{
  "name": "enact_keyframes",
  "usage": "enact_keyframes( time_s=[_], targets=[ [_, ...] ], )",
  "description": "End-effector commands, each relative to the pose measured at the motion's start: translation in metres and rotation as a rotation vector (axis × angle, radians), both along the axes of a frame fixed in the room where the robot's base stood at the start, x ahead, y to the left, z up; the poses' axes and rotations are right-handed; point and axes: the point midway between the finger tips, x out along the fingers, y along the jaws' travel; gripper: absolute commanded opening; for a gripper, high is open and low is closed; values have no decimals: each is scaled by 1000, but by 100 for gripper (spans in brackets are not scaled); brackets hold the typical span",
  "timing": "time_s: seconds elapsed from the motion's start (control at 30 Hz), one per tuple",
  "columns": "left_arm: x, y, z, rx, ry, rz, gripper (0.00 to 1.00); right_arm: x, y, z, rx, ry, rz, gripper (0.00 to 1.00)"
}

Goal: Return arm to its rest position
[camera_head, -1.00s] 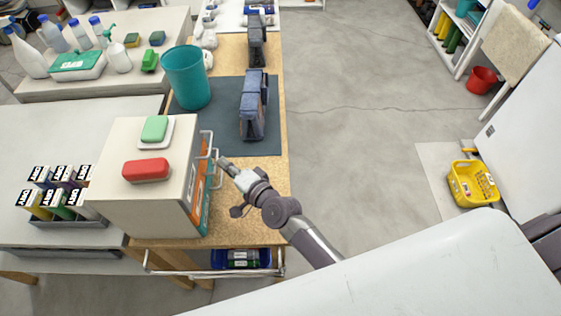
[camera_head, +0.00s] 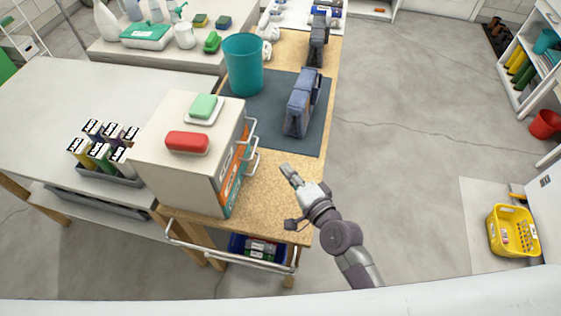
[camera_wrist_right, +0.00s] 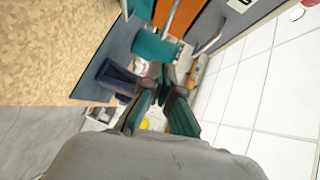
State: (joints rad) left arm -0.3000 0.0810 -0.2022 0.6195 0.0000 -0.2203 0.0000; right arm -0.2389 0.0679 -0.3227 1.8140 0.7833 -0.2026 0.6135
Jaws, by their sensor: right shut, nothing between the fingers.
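My right gripper (camera_head: 291,175) is shut and empty. It hangs over the right edge area of the wooden workbench (camera_head: 275,195) in the head view, to the right of the white drawer cabinet (camera_head: 185,170) and apart from its handles. In the right wrist view the fingertips (camera_wrist_right: 170,80) come together with nothing held. My right arm (camera_head: 345,240) reaches in from below. My left gripper does not show.
The cabinet carries a red box (camera_head: 187,142) and a green sponge (camera_head: 204,106) on a white dish. A yellow basket (camera_head: 513,231) lies right. Floor (camera_head: 410,150) between is open.

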Motion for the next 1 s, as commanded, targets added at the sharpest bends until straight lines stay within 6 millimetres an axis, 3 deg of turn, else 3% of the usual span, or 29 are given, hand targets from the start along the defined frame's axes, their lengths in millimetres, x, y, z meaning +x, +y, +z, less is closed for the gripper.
enact_keyframes(
  time_s=[0.2,0.57,0.77,1.0],
  targets=[
    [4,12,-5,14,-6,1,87,-24,-13,3,-1,0,0,0],
    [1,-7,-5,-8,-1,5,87,-33,-13,4,-52,3,30,0],
    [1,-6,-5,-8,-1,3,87,-76,-19,-12,-465,53,245,0],
    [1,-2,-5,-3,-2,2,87,-136,-70,-35,-949,202,476,0]
  ],
)
